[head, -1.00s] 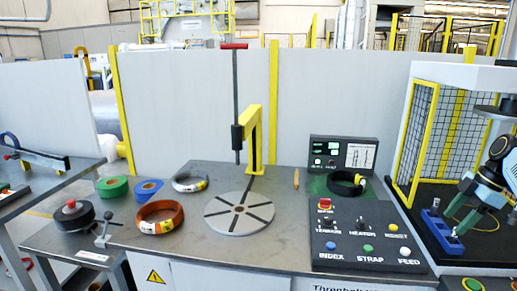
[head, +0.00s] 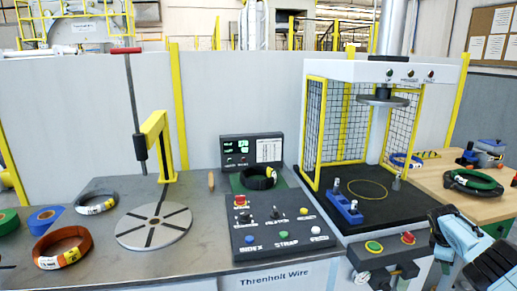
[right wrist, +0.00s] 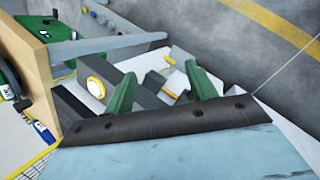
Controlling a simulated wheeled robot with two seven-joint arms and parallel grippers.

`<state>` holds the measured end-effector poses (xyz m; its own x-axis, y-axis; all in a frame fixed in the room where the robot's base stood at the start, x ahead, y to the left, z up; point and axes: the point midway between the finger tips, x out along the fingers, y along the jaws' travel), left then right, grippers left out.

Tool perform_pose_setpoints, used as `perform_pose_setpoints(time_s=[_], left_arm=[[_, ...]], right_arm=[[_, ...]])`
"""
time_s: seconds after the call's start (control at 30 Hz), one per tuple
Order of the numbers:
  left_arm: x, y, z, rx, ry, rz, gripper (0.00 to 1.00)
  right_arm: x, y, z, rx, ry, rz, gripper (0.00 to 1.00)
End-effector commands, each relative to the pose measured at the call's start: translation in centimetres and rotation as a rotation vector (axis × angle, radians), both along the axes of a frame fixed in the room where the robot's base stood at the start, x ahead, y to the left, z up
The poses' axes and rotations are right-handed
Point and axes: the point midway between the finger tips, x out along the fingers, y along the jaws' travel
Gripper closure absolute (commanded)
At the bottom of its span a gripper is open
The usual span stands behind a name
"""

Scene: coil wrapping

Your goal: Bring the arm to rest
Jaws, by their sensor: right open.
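My right arm (head: 465,245) comes in at the lower right of the head view, in front of the press station, and its fingertips cannot be made out there. In the right wrist view my right gripper (right wrist: 160,72) has its two green fingers spread apart with nothing held between them. Grey and white parts and the floor show beyond the fingers. My left arm and gripper are not in view.
The caged press station (head: 372,175) holds a blue fixture (head: 344,207). A button box (head: 385,252) juts out in front, close to my right arm. A wooden bench (head: 440,185) carries a green-wrapped coil (head: 473,182). Left are the control panel (head: 280,226) and turntable (head: 154,226).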

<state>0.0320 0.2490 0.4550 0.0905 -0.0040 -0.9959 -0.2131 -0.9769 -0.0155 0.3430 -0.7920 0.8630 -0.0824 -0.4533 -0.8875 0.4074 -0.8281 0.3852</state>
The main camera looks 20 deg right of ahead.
Motion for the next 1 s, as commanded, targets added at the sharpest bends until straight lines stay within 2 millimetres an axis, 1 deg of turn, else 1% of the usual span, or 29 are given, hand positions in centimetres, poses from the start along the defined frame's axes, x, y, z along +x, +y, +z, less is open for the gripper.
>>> perform_pose_setpoints(time_s=[0.03,0.1,0.17,0.2,0.27,0.3,0.4,0.47,0.63,0.77,0.8,0.87,0.9,0.97,1.0], left_arm=[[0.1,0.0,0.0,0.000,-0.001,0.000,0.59],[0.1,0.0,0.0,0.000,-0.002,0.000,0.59],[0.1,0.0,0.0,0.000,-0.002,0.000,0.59],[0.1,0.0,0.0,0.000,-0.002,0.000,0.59],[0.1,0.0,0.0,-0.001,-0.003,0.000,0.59],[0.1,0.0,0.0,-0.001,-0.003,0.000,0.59],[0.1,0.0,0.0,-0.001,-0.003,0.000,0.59],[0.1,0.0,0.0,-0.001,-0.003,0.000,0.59],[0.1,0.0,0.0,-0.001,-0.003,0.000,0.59],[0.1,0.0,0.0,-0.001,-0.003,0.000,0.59],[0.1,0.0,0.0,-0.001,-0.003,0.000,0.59],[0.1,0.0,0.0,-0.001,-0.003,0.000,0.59],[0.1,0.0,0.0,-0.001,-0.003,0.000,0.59],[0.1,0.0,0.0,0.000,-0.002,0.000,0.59],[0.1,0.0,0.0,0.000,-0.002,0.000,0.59]], right_arm=[[-2.1,-0.9,-1.8,-0.064,0.015,-0.014,0.44],[-4.4,-2.2,-3.8,-0.152,0.008,-0.026,0.44],[-6.3,-3.1,-5.2,-0.220,-0.003,-0.024,0.44],[-7.7,-3.6,-6.1,-0.259,-0.014,-0.018,0.44],[-9.6,-4.2,-7.4,-0.310,-0.034,-0.002,0.44],[-10.9,-4.4,-8.3,-0.338,-0.048,0.013,0.44],[-14.0,-4.8,-10.1,-0.379,-0.088,0.055,0.44],[-15.6,-4.8,-10.9,-0.388,-0.110,0.081,0.44],[-19.8,-4.3,-13.0,-0.372,-0.162,0.144,0.44],[-22.8,-3.5,-14.3,-0.331,-0.191,0.184,0.44],[-23.6,-2.9,-14.9,-0.313,-0.200,0.189,0.44],[-23.8,-0.5,-17.4,-0.272,-0.208,0.164,0.44],[-24.2,0.8,-18.7,-0.250,-0.209,0.153,0.44],[-24.8,2.8,-20.7,-0.216,-0.209,0.138,0.44],[-25.2,4.3,-22.1,-0.190,-0.210,0.127,0.44]])
